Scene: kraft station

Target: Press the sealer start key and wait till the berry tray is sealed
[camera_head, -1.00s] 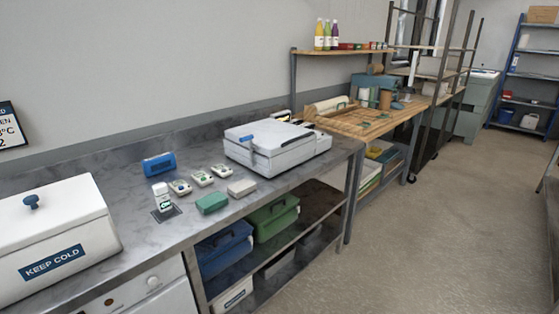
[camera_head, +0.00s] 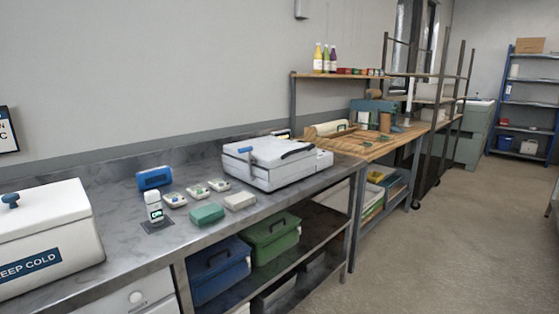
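The sealer appears to be the white machine (camera_head: 277,168) with a flat lid, a blue handle part and a black bar on top, standing on the grey steel counter. Its lid looks down. I cannot make out a start key at this distance. Several small white trays (camera_head: 197,191) with dark and green contents lie on the counter left of the machine; which is the berry tray, and whether any is sealed, I cannot tell. Neither of my grippers is in view.
A white "KEEP COLD" box (camera_head: 45,236) stands on the counter at left. A blue device (camera_head: 155,178), a small white display unit (camera_head: 154,208), a green block (camera_head: 207,214) and a white block (camera_head: 240,201) sit nearer. A wooden bench (camera_head: 370,140) adjoins right. The floor (camera_head: 455,235) is clear.

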